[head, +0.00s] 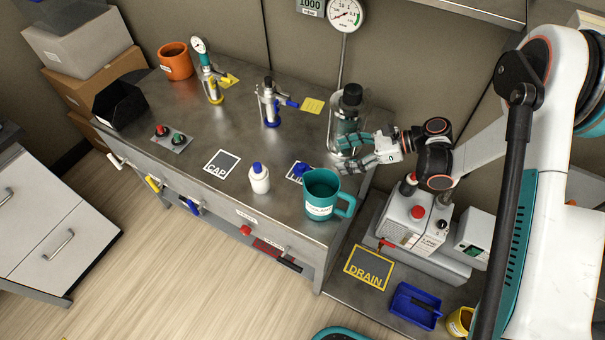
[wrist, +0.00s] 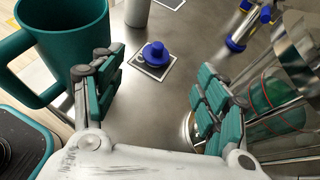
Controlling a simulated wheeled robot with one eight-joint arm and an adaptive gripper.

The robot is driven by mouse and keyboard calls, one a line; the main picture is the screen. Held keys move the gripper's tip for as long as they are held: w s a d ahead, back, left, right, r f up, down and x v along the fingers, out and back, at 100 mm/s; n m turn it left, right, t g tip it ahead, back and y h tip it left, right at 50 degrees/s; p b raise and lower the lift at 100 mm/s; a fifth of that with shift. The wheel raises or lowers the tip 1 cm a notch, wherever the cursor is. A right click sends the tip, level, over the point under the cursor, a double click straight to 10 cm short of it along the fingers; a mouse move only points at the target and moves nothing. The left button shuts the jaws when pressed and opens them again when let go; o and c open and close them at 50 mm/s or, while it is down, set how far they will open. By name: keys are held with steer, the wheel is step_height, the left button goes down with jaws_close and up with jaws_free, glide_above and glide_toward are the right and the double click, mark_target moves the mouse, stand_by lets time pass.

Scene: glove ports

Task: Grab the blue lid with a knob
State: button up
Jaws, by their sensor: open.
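The blue lid with a knob (wrist: 154,54) lies on a dark, white-edged marker on the metal bench. In the head view the lid (head: 301,169) is partly hidden behind the teal mug. My gripper (head: 345,165) is open and empty, over the right end of the bench. In the wrist view the lid lies ahead, between the lines of the two open fingers (wrist: 160,100) and apart from them.
The teal mug (head: 321,193) stands close beside the lid, left of my gripper in the wrist view (wrist: 62,45). A glass vessel (head: 350,105) stands on the other side. A white bottle (head: 259,178) stands nearby. The bench's middle is mostly clear.

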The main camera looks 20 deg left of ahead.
steer(key=shift+f+b, duration=0.55)
steer(key=shift+f, duration=0.3)
steer(key=shift+s+a+f, duration=0.1)
steer(key=shift+a+f, duration=0.05)
steer(key=shift+a, duration=0.05)
steer(key=b, duration=0.2)
glide_toward(303, 165)
steer(key=x, duration=0.4)
steer(key=shift+a+f, duration=0.15)
steer(key=shift+f, duration=0.45)
steer(key=shift+r+b+x, duration=0.2)
steer(key=shift+b+x, duration=0.5)
steer(key=shift+x, duration=0.75)
steer(key=shift+r+b+x, duration=0.2)
steer(key=shift+b+x, duration=0.45)
steer(key=shift+x, duration=0.75)
steer(key=shift+s+a, duration=0.15)
steer(key=shift+c, duration=0.2)
steer(key=c, duration=0.8)
